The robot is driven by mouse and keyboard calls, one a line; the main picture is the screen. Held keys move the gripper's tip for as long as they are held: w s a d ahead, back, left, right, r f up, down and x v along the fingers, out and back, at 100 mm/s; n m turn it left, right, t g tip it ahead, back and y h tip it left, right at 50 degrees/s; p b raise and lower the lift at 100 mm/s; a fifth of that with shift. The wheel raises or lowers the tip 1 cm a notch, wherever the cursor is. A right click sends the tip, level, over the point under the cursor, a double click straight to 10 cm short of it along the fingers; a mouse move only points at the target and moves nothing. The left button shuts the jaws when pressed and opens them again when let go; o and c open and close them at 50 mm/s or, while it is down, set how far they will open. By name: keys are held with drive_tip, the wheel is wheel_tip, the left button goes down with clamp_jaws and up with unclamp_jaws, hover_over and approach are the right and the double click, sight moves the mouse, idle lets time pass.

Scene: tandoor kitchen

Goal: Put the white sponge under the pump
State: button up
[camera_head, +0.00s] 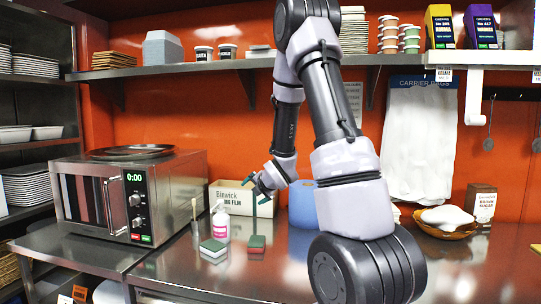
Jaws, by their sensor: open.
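A sponge with a white body and a green top (213,250) lies flat on the steel counter, in front of a small white bottle with a pink label (221,224). The bottle stands upright and looks like the pump, but its top is too small to make out. A second sponge, dark green with a reddish-brown lower part (256,243), lies just right of the white one. My gripper (254,192) is open and empty. It hangs above and behind the sponges, to the right of the bottle's top, in front of a cardboard box.
A microwave (135,196) stands on the left of the counter. The cardboard film box (232,197) and a blue container (301,205) are behind. A wooden bowl (447,230) and a brown sugar box (481,202) are at the right. A shelf (200,67) runs above.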

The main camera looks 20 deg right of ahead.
drive_tip(key=s+r+m+g+h, duration=0.1)
drive_tip(key=s+r+m+g, duration=0.1)
drive_tip(key=s+r+m, duration=1.4)
drive_tip(key=s+a+r+m+g+y, duration=0.1)
drive_tip(key=s+a+m, duration=0.2)
drive_tip(key=s+m, duration=0.3)
drive_tip(key=s+a+r+m+g+y, duration=0.1)
drive_tip(key=s+a+r+m, duration=0.1)
drive_tip(key=s+a+m, duration=0.2)
drive_tip(key=s+m, duration=0.3)
drive_tip(key=s, duration=0.3)
drive_tip(key=shift+s+a+r+g, duration=0.2)
drive_tip(key=shift+s+g, duration=0.15)
drive_tip(key=shift+g, duration=0.05)
